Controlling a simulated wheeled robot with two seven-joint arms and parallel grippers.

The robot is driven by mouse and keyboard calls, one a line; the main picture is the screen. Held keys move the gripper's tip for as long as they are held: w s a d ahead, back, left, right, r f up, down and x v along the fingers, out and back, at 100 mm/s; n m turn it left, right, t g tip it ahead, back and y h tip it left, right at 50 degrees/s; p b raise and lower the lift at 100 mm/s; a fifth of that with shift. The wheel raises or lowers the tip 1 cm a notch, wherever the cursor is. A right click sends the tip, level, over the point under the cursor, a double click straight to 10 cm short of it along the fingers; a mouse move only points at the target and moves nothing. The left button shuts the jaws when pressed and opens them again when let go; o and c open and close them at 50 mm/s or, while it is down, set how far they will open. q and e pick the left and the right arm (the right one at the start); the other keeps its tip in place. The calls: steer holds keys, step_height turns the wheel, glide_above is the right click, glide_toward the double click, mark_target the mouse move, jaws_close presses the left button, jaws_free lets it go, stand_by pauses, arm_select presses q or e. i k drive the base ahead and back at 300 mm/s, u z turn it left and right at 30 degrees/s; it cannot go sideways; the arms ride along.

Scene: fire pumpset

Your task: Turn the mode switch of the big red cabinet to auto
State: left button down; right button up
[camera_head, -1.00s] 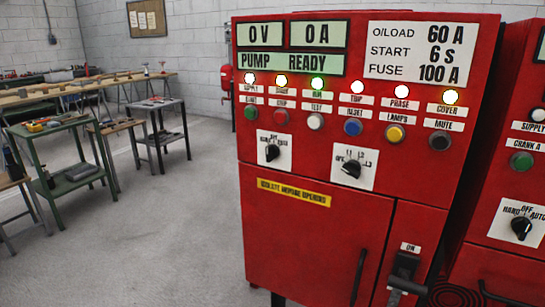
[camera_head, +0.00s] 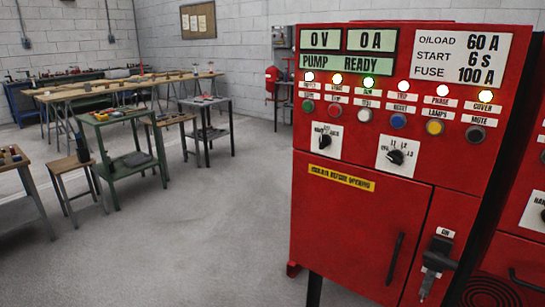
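The big red cabinet (camera_head: 345,215) stands at the right of the head view. Its mode switch (camera_head: 325,140) is a black knob on a white plate, at the left below the button row. The lettering around it is too small to read surely, and I cannot tell which position the knob points to. A second black rotary knob (camera_head: 396,157) on a white plate sits to its right. Neither of my grippers shows in the view.
A black lever handle (camera_head: 438,258) and a door handle (camera_head: 395,260) stick out from the cabinet's lower front. Another red cabinet (camera_head: 515,240) stands at the right edge. A green trolley (camera_head: 120,160) and workbenches are at the left. The grey floor (camera_head: 200,245) before the cabinet is clear.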

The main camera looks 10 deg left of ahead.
mark_target(325, 140)
steer(key=z, duration=0.05)
steer(key=k, duration=0.55)
steer(key=u, duration=1.7)
steer(key=i, duration=1)
steer(key=z, duration=0.85)
steer(key=i, duration=0.7)
steer(key=z, duration=0.6)
